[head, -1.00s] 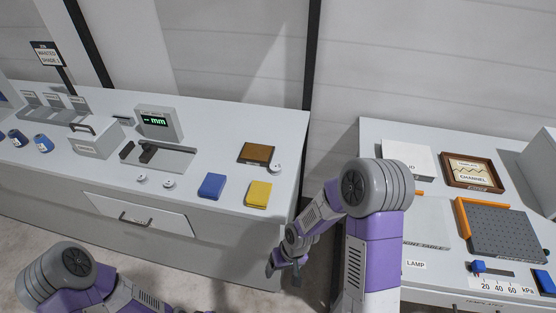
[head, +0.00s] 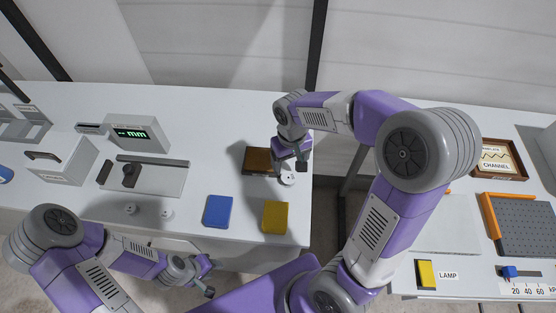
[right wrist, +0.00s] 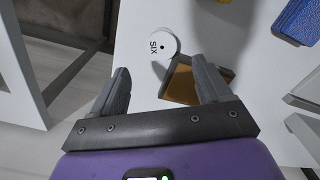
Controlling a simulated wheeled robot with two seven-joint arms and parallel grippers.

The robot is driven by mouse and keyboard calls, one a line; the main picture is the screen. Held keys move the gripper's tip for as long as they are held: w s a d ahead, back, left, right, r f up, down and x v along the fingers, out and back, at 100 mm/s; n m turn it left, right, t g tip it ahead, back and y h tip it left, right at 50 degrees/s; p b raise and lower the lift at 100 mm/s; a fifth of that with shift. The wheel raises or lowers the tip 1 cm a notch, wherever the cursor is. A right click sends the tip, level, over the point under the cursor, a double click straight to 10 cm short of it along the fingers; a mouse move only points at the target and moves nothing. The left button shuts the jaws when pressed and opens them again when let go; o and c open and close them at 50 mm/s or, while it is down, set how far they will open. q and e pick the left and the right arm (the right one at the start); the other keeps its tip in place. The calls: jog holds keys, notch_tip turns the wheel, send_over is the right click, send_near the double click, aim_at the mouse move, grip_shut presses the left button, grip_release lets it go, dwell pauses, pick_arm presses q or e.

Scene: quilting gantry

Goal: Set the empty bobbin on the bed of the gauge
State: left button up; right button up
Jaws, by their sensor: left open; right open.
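The gauge (head: 138,133) with a green "mm" display stands on the left table, its grey bed (head: 160,180) in front with dark jaw blocks (head: 130,175). A white disc marked SIX (right wrist: 154,46), seemingly a bobbin, lies by the table's right edge; in the head view this disc (head: 288,179) is just below my right gripper (head: 292,168). That gripper is open and empty, the disc ahead of its fingertips. Two more small white discs, one (head: 131,208) left of another (head: 167,214), lie before the bed. I cannot tell which is empty. My left gripper (head: 208,278) is open in front of the table.
Blue (head: 217,211) and yellow (head: 275,217) pads lie near the front edge. A grey box with a handle (head: 62,160) stands left of the gauge. A gap separates the right table.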

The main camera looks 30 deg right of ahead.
aim_at(289, 178)
jog(key=f, duration=0.1)
jog(key=s+f, duration=0.1)
jog(key=shift+s+a+f+b, duration=0.1)
jog(key=shift+f+b, duration=0.3)
jog(key=f, duration=0.2)
jog(key=f+b, duration=0.1)
jog(key=f, duration=0.1)
jog(key=shift+w+a+f, duration=0.1)
jog(key=shift+w+f, duration=0.05)
jog(key=shift+w, duration=0.05)
pick_arm(q)
jog(key=shift+s+f, duration=0.25)
jog(key=shift+f, duration=0.2)
jog(key=shift+s+f, duration=0.2)
jog(key=shift+f, duration=0.25)
pick_arm(e)
jog(key=c, duration=1.2)
